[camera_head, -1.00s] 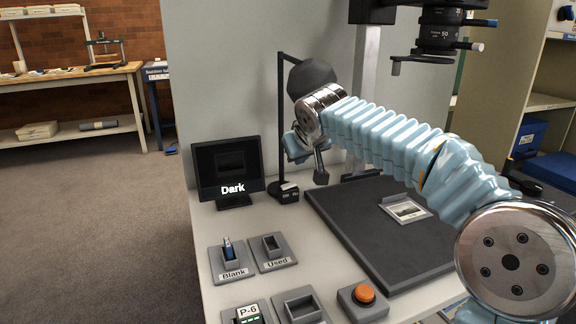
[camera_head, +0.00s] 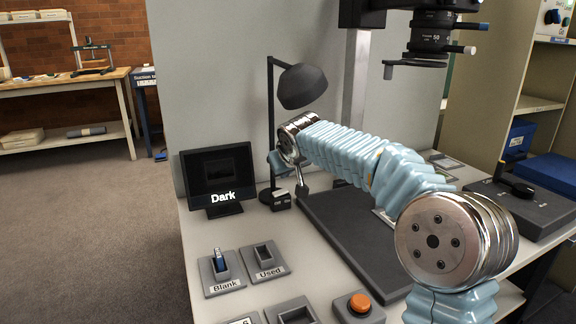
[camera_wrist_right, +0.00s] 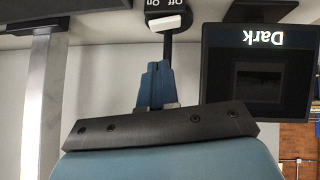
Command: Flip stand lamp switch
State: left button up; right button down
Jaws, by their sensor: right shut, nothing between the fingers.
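The stand lamp has a dark grey shade (camera_head: 302,86) on a thin black pole (camera_head: 270,120), left of the camera column. The shade shows no glow. At its foot is a small black switch box (camera_head: 283,202) with a white rocker. In the right wrist view the box, marked On and Off, appears upside down, and its white rocker (camera_wrist_right: 168,22) lies just beyond my right gripper (camera_wrist_right: 156,68). The blue fingers are shut and empty, pointing toward the box; I cannot tell whether they touch it. In the head view my right arm's wrist is beside the lamp pole. My left gripper is out of view.
A monitor (camera_head: 216,177) reading "Dark" stands left of the lamp. A dark copy board (camera_head: 350,240) lies under my right arm. Holders marked Blank (camera_head: 222,272) and Used (camera_head: 265,260) and an orange button (camera_head: 360,303) are at the front.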

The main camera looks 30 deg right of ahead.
aim_at(285, 192)
jog(key=f, duration=0.1)
jog(key=w+f, duration=0.1)
jog(key=f, duration=0.2)
jog(key=shift+w+d+f+b, duration=0.1)
jog(key=shift+w+d+b, duration=0.1)
jog(key=shift+d+b, duration=0.2)
jog(key=shift+d+f, duration=0.1)
jog(key=shift+f, duration=0.5)
jog(key=shift+s+d+f+m+y+p, duration=0.1)
jog(key=shift+d+f+m+y+p, duration=0.2)
jog(key=shift+y+p, duration=0.3)
jog(key=shift+f, duration=0.3)
jog(key=shift+a, duration=0.15)
